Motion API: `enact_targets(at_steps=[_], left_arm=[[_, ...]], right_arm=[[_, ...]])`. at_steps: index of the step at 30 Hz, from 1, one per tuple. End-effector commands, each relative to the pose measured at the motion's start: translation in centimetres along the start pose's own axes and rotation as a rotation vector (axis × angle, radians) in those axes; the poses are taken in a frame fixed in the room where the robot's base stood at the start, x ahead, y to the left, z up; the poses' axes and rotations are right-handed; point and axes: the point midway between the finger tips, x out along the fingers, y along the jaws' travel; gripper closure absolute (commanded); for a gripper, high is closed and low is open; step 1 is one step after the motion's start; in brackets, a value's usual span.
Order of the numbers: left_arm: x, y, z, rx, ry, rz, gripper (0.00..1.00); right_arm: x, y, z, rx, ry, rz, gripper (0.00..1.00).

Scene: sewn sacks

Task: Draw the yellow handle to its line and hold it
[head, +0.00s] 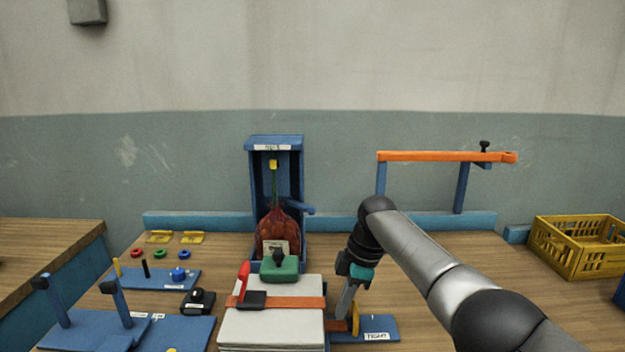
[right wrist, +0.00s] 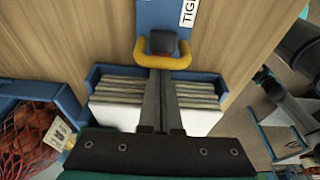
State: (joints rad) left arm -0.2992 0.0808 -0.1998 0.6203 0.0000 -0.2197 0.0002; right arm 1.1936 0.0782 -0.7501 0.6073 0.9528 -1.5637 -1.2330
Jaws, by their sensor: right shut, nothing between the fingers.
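The yellow handle (head: 355,318) is at the right side of the stack of folded sacks, over a blue plate (head: 388,325) labelled "TIGHT". In the right wrist view it is a U-shaped yellow loop (right wrist: 145,52) around a dark block (right wrist: 162,42). My right gripper (head: 344,314) points down beside the handle. Its fingers are together and empty, and in the wrist view their tips (right wrist: 162,72) overlap the handle's near bar; I cannot tell if they touch. An orange strap (head: 310,302) crosses the sack stack (head: 265,328). I cannot make out the line. My left gripper is not in view.
A blue stand (head: 289,175) holds a red net sack (head: 274,230) behind the stack. A green block with a black knob (head: 280,268) sits at the stack's back edge. A yellow crate (head: 570,262) is far right. An orange bar (head: 440,156) stands at the back.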

Motion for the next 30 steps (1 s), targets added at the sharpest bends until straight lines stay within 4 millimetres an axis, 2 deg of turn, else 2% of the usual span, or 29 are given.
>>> enact_targets(at_steps=[16, 30], left_arm=[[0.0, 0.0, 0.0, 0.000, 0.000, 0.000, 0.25], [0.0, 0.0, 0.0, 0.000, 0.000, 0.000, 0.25]], right_arm=[[0.3, 0.0, 0.1, 0.001, 0.000, 0.000, 1.00], [0.1, 0.0, 1.0, 0.002, 0.000, 0.000, 1.00]])
